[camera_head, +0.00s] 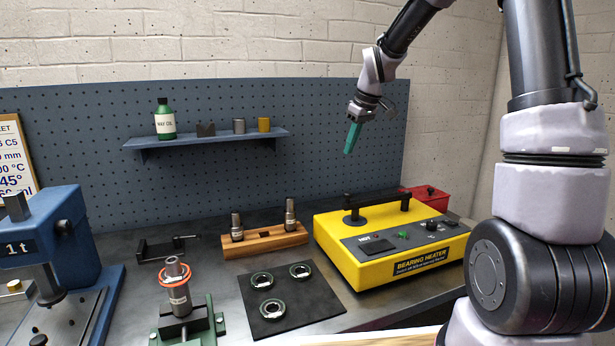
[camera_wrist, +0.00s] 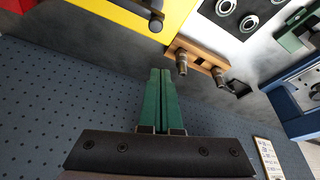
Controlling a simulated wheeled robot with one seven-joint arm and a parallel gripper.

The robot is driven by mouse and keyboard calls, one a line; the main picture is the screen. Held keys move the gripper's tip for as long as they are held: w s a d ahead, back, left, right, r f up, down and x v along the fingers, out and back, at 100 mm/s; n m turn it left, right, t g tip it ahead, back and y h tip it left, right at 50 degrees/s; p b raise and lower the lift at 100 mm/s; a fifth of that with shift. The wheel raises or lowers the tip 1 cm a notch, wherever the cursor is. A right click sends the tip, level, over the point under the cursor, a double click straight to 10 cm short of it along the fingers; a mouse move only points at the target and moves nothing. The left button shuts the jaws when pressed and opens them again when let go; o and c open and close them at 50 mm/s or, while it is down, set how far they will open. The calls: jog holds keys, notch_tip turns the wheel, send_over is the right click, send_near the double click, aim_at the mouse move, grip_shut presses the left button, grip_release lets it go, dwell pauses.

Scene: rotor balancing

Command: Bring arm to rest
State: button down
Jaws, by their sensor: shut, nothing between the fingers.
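My gripper (camera_head: 351,138) hangs from my arm in the upper middle of the head view, in front of the blue pegboard and above the bench. Its green fingers point down and lie together with nothing between them. In the wrist view the two green fingers (camera_wrist: 160,85) are side by side and touching. The gripper is well clear of the bench and touches nothing. My arm reaches in from the right side of the head view.
Below stand a yellow bearing heater (camera_head: 345,255), a wooden block (camera_head: 262,243) with two metal posts, and a black mat (camera_head: 325,312) with three bearings. A blue press (camera_head: 50,235) is at left. A shelf (camera_head: 210,139) with small items is left of my gripper.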

jog(key=s+d+r+m+t, duration=0.1)
jog(key=s+d+r+m, duration=0.1)
jog(key=s, duration=0.7)
jog(key=s+d+r+m+t, duration=0.1)
jog(key=s+r+m, duration=0.4)
jog(key=s, duration=0.5)
jog(key=s+d+r+m+t, duration=0.2)
jog(key=s+d+r+m, duration=0.2)
jog(key=s, duration=0.6)
jog(key=shift+s+m, duration=0.15)
jog(key=shift+m, duration=0.45)
